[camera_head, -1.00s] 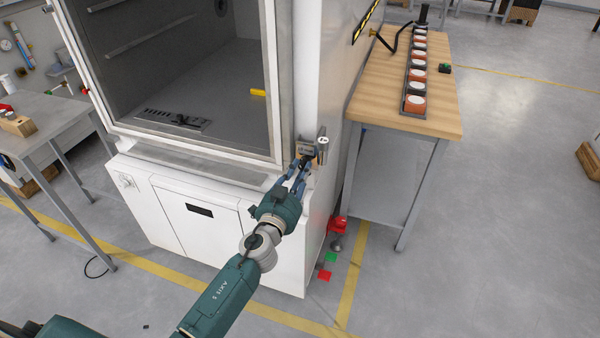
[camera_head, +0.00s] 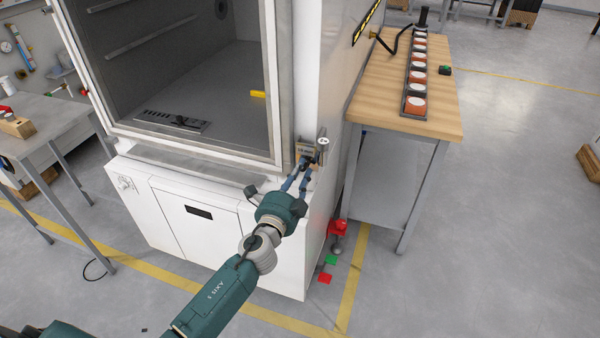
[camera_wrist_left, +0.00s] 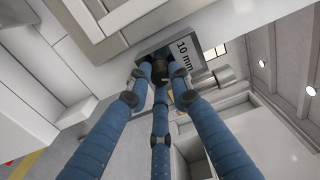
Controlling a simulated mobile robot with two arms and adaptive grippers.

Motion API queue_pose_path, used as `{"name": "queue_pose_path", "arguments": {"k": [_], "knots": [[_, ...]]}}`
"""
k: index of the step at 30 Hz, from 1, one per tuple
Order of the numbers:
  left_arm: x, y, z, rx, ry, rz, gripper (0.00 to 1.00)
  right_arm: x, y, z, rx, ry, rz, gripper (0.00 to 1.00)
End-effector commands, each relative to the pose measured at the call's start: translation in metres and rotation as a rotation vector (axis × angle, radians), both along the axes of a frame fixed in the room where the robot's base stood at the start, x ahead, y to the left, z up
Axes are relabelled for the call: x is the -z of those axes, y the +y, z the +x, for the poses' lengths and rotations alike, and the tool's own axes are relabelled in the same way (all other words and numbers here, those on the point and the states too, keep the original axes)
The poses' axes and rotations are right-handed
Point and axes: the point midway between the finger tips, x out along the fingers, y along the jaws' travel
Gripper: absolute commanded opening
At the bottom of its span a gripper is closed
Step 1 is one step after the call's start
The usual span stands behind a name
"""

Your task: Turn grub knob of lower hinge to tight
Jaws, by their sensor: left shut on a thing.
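The lower hinge (camera_head: 307,149) is a grey block with a short upright cylinder (camera_head: 322,147) beside it, at the lower right corner of the chamber's door frame. My left gripper (camera_head: 304,169) reaches it from below. In the left wrist view the gripper's three blue fingers (camera_wrist_left: 160,76) converge and are shut on a small dark knob (camera_wrist_left: 158,66) under the hinge plate (camera_wrist_left: 196,42) marked "10 mm". The fingertips hide most of the knob, so its turn position cannot be read. My right gripper is out of view.
The white test chamber (camera_head: 200,230) stands close to the gripper. A wooden-topped table (camera_head: 375,100) with a row of round red-and-white pieces (camera_head: 415,105) is to the right. A grey table (camera_head: 50,125) stands at left.

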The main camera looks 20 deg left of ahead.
Motion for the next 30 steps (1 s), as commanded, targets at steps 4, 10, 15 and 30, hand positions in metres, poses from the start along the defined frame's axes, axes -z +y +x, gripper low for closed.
{"name": "queue_pose_path", "arguments": {"k": [4, 10, 15, 30], "knots": [[0.0012, 0.0001, -0.0003, 0.001, -0.003, 0.141, 0.0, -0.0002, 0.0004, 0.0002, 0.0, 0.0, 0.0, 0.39], [0.0008, 0.0003, -0.0002, 0.0, -0.009, 0.317, 0.0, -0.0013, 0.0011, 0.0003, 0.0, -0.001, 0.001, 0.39], [0.0005, 0.0003, -0.0001, 0.001, -0.014, 0.44, 0.0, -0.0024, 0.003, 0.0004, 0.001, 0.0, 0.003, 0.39], [0.0009, 0.0002, -0.0002, 0.0, -0.02, 0.607, 0.0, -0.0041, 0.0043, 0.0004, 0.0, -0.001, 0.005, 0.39]]}}
